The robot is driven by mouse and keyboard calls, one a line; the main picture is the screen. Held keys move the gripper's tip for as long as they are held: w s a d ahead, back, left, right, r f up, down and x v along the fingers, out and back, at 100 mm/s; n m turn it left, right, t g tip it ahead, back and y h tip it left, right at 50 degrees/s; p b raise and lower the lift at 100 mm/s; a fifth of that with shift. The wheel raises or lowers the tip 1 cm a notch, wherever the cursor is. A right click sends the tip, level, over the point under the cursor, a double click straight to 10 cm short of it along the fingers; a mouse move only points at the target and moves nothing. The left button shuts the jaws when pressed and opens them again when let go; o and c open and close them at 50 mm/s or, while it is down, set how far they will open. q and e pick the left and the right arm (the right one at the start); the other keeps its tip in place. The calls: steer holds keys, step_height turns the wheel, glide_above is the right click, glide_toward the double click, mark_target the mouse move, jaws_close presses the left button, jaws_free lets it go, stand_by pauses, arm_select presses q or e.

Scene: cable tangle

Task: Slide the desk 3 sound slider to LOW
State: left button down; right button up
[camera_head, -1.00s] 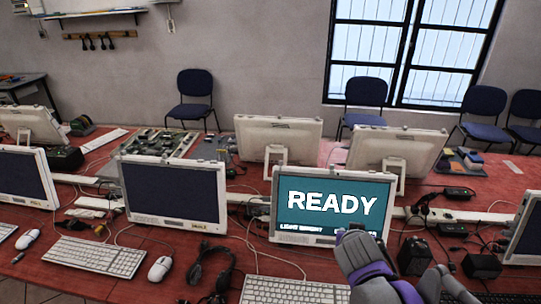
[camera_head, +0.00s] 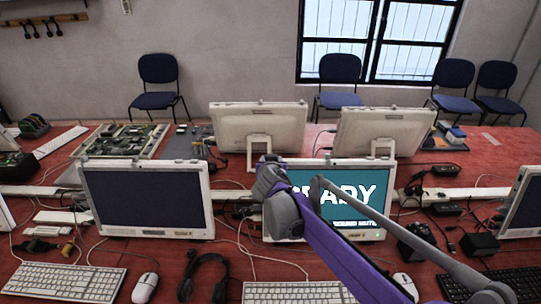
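The lit monitor (camera_head: 376,172) stands at the centre right of the desk with a teal screen. Its large text is partly covered by my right arm, leaving "ADY" readable. Small text under it seems to say "SOUND MUTED". A sound slider cannot be made out; the lower bezel (camera_head: 345,243) is partly hidden by my arm. My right arm comes in from the lower right, and its grey and purple end (camera_head: 272,190) is in front of the monitor's left edge. Its fingertips cannot be made out, nor whether it touches the monitor. My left gripper is not in view.
A dark monitor (camera_head: 145,200) stands to the left. Two monitors (camera_head: 258,125) face away behind. Loose cables and power adapters clutter the red desk.

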steer(key=x, duration=0.6)
steer(key=shift+w+f, duration=0.15)
steer(key=shift+w, duration=0.1)
jaws_close()
stand_by(1.2)
